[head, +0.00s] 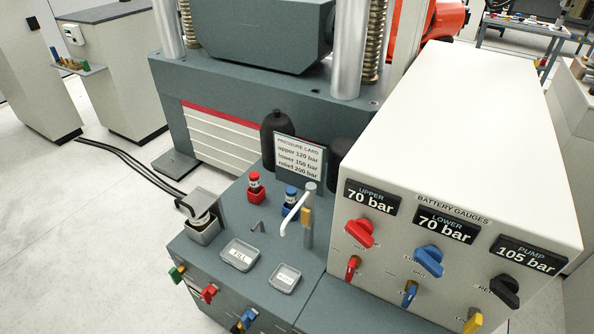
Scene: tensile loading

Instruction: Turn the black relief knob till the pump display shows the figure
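The black relief knob (505,291) is on the front of the white cabinet (470,120), at the right. Above it the pump display (528,256) reads 105 bar. The upper display (371,197) and lower display (447,224) each read 70 bar. Neither of my grippers shows in the head view, and nothing touches the knob.
A red knob (359,233) and a blue knob (429,260) sit left of the black one. Small red, blue and yellow (473,321) valve handles are below. A white-handled lever (296,216), trays and fittings occupy the grey bench top (222,222). Floor is open at the left.

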